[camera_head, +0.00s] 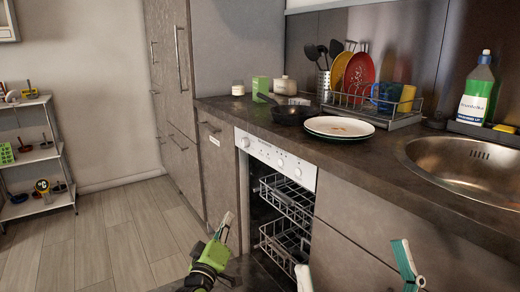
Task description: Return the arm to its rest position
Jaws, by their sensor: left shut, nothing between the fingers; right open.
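My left gripper (227,222), with green and black parts, is low in the middle of the head view. It is shut and empty, in front of the dishwasher's left side. My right gripper (354,270) is at the bottom right, its two pale fingers spread wide with nothing between them. Its fingers are in front of the cabinet fronts below the counter. The dishwasher (277,157) stands open, with its wire racks (287,197) showing inside. The lower part of the dishwasher is partly hidden by my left gripper and the picture's bottom edge.
The counter (240,110) holds a black pan (284,112), stacked white plates (339,127) and a dish rack (400,122). A sink (470,165) and green bottle (478,92) are at right. A shelf (35,155) stands far left. Floor (110,235) at left is clear.

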